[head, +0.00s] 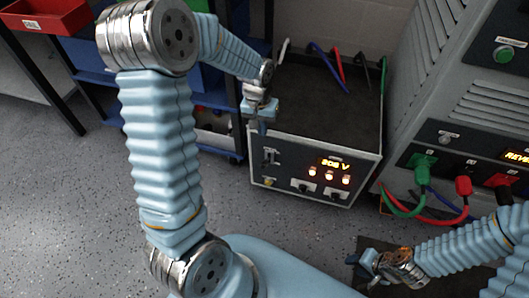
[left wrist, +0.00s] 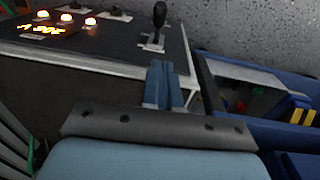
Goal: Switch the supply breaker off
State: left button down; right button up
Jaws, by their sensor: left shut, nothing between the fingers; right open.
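A grey box (head: 311,160) stands on the floor with a dark top and a front panel. Its panel has a lit orange display, several glowing lamps and a black-knobbed lever switch (head: 270,157) at the left, which looks like the breaker. The lever (left wrist: 159,17) rises from a light plate in the left wrist view; I cannot tell its on or off position. My left gripper (head: 263,126) is shut and empty, just above the lever at the box's upper front edge. Its fingers (left wrist: 164,86) point towards the lever, apart from it. My right gripper (head: 368,268) is open at lower right.
A tall grey cabinet (head: 437,110) with green, red and blue cables stands at the right. A blue shelf (head: 213,100) is at the left, and a red bin (head: 45,14) at upper left.

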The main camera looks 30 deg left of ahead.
pick_arm(q)
send_over(266, 161)
jog(key=w+a, duration=0.2)
notch_tip(266, 161, down, 6)
jog(key=f, duration=0.1)
jog(key=s+f, duration=0.1)
jog(key=f, duration=0.1)
jog(key=shift+s+d+b, duration=0.2)
jog(key=shift+d+b, duration=0.1)
jog(key=shift+d, duration=0.1)
jog(key=shift+s+d+f, duration=0.2)
jog(key=shift+f, duration=0.2)
pick_arm(e)
jog(key=shift+d+f, duration=0.15)
jog(key=shift+f, duration=0.3)
